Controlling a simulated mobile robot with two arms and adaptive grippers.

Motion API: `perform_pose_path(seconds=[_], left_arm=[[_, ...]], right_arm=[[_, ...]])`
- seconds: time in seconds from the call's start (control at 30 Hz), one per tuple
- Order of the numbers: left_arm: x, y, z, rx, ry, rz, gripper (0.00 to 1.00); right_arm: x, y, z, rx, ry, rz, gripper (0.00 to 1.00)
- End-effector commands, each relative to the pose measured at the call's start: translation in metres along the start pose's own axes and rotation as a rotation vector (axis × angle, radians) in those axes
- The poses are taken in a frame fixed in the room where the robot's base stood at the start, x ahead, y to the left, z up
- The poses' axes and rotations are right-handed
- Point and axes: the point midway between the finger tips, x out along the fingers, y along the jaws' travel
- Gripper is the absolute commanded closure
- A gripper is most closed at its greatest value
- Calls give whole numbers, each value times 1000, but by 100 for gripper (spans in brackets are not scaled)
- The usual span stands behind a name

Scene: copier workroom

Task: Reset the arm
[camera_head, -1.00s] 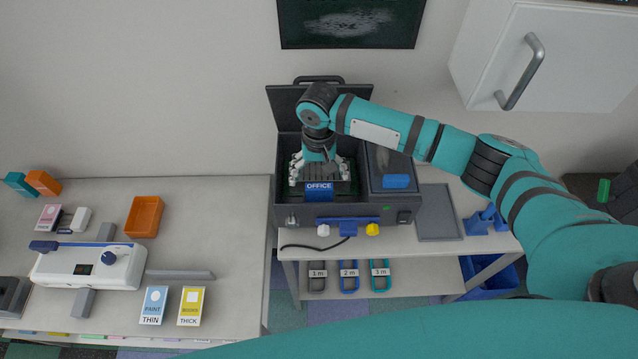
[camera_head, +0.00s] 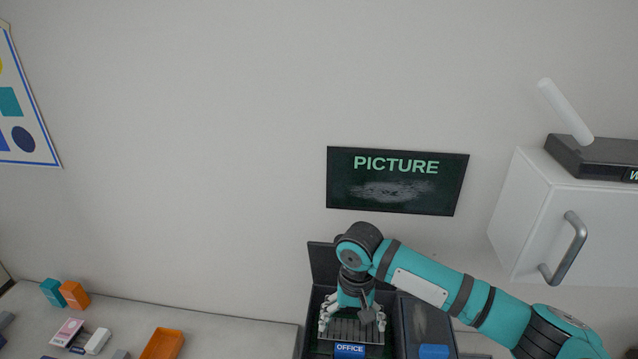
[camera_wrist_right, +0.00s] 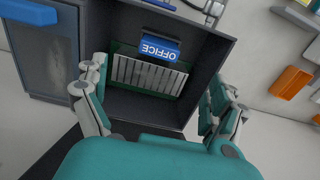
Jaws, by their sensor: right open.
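My right arm is teal and comes in from the lower right in the head view. Its gripper (camera_head: 352,316) points down into the open black machine (camera_head: 317,331), over a slatted board with a blue OFFICE label (camera_head: 349,350). In the right wrist view the gripper (camera_wrist_right: 160,105) has its fingers spread wide, with nothing between them. The OFFICE label (camera_wrist_right: 160,47) and the slatted board (camera_wrist_right: 148,76) lie inside the machine beyond the fingers. My left gripper is not in view.
A white cabinet (camera_head: 530,215) with a grey handle hangs on the right. A dark PICTURE panel (camera_head: 397,181) is on the wall. The left table holds an orange tray (camera_head: 162,345), a teal box (camera_head: 53,291) and an orange box (camera_head: 74,294).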

Motion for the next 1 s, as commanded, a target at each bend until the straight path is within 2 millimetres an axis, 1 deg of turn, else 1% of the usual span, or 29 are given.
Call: perform_pose_path(seconds=[0.07,0.17,0.33,0.43,0.53,0.67,0.77,0.8,1.0], left_arm=[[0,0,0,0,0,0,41],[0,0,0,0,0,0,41],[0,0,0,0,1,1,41],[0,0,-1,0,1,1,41],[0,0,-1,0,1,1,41],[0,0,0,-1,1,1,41],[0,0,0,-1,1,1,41],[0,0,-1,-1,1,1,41],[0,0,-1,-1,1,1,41]], right_arm=[[7,-6,10,-32,-6,-16,4],[21,-19,32,-111,-10,-63,4],[43,-46,85,-284,18,-200,4],[49,-53,111,-353,59,-276,4],[53,-50,132,-391,108,-330,4],[57,-32,154,-407,181,-360,4],[60,-6,169,-399,234,-345,4],[62,6,174,-394,251,-330,4],[65,62,197,-374,304,-229,4]])
